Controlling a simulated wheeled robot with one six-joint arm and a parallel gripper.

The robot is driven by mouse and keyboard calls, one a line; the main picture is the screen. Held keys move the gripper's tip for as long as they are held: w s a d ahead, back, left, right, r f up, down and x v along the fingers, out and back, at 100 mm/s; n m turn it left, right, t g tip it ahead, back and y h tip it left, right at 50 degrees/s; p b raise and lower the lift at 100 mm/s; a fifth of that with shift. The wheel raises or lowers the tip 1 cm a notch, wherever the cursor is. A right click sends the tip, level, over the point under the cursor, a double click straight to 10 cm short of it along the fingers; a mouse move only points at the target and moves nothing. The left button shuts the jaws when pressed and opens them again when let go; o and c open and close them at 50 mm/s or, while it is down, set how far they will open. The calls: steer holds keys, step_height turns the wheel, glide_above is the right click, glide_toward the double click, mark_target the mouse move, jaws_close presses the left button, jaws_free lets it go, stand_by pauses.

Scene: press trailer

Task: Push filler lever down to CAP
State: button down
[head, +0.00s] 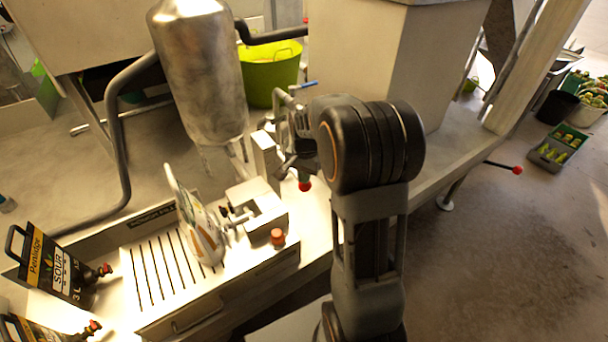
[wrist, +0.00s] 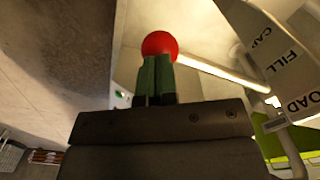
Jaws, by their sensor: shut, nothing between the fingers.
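The filler lever shows in the wrist view as a red ball knob (wrist: 160,43) on a pale rod (wrist: 212,70) running right. In the head view its red knob (head: 304,186) shows just below my gripper (head: 299,172). My gripper's green fingertips (wrist: 155,78) are together and empty, right at the knob; I cannot tell whether they touch it. A grey label plate (wrist: 272,48) at the right of the wrist view reads CAP, FILL and a partly cut-off "OAD". I cannot tell which mark the lever is at. My arm hides part of the filler in the head view.
A white pouch (head: 201,228) stands on the slotted tray (head: 148,262), beside the filler block (head: 257,205) and a red knob (head: 277,237). A steel tank (head: 200,70) rises behind. Black juice boxes (head: 58,262) stand at left. A green tub (head: 270,75) is behind.

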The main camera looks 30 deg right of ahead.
steer(key=shift+w+f+b, duration=0.2)
steer(key=shift+f+b, duration=0.3)
steer(key=shift+f, duration=0.35)
steer(key=shift+w+f+b, duration=0.2)
steer(key=shift+f+b, duration=0.3)
steer(key=shift+f, duration=0.3)
steer(key=shift+w+f+b, duration=0.2)
steer(key=shift+f+b, duration=0.3)
steer(key=shift+f, duration=0.35)
steer(key=shift+r, duration=0.1)
step_height(320, 180, up, 10)
steer(key=p, duration=0.7)
steer(key=shift+p, duration=0.35)
steer(key=shift+a, duration=0.1)
steer(key=s+a+r+n+t, duration=0.1)
steer(key=s+a+r+n, duration=0.1)
steer(key=s, duration=0.3)
steer(key=s+a+r+n+t+b, duration=0.1)
steer(key=s+a+r+n+t, duration=0.1)
steer(key=s+a+r+n, duration=0.1)
steer(key=s+a+r+n+t, duration=0.1)
steer(key=s+a+r+n, duration=0.2)
steer(key=s, duration=0.6)
steer(key=shift+s+a+r+n+t, duration=0.35)
steer(key=shift+a+n, duration=0.45)
steer(key=shift+n, duration=0.5)
